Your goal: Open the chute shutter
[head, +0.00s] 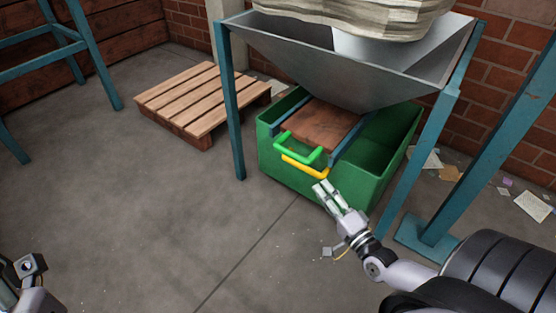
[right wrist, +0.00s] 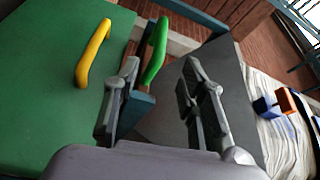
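The chute shutter is a rusty brown plate (head: 318,127) between blue rails under the grey hopper (head: 350,60). A green handle (head: 300,149) is at its front end. A yellow handle (head: 305,168) is on the front of the green bin (head: 290,185) just below. My right gripper (head: 324,186) is open and empty, a little in front of the bin and below right of the handles. In the right wrist view the green handle (right wrist: 156,50) shows beyond the open fingers, and the yellow handle (right wrist: 93,52) is left of them. My left gripper (head: 30,268) is partly cut off at the lower left.
A pale sack (head: 370,18) sits on the hopper. Blue legs (head: 232,110) stand on both sides of the bin. A wooden pallet (head: 200,98) lies to the left. Paper scraps (head: 450,173) litter the floor at right. The floor at left and front is clear.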

